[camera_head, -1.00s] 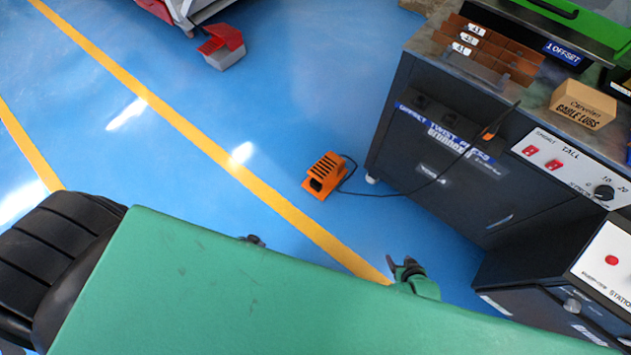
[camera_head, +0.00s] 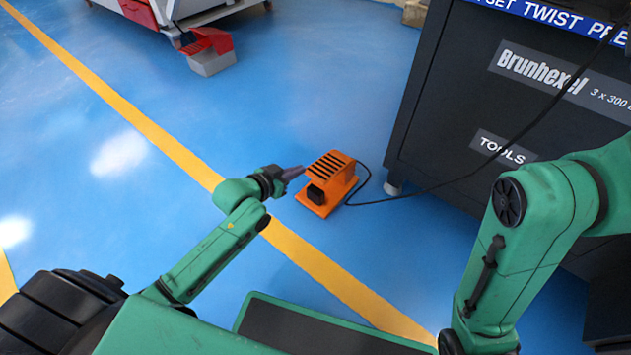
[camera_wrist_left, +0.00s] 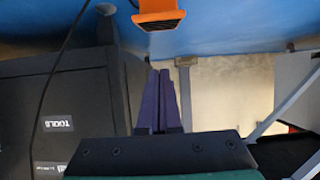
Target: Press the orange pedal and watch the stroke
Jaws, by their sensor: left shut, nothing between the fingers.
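The orange pedal (camera_head: 327,180) stands on the blue floor beside the dark cabinet, with a slotted top and a dark opening in its near end. A black cable leaves it toward the cabinet. My left gripper (camera_head: 297,171) is at the pedal's left side, its tips close to the upper left edge; I cannot tell whether they touch. In the left wrist view the purple fingers (camera_wrist_left: 160,98) are together and empty, and the pedal (camera_wrist_left: 158,15) shows at the top edge, apart from them in the picture. My right arm shows, but its gripper does not.
The dark cabinet (camera_head: 440,120) with a TOOLS label stands right of the pedal, on a light foot. A red and grey box (camera_head: 209,52) sits on the floor at the back. A yellow line (camera_head: 165,143) crosses the floor. The floor left of the pedal is clear.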

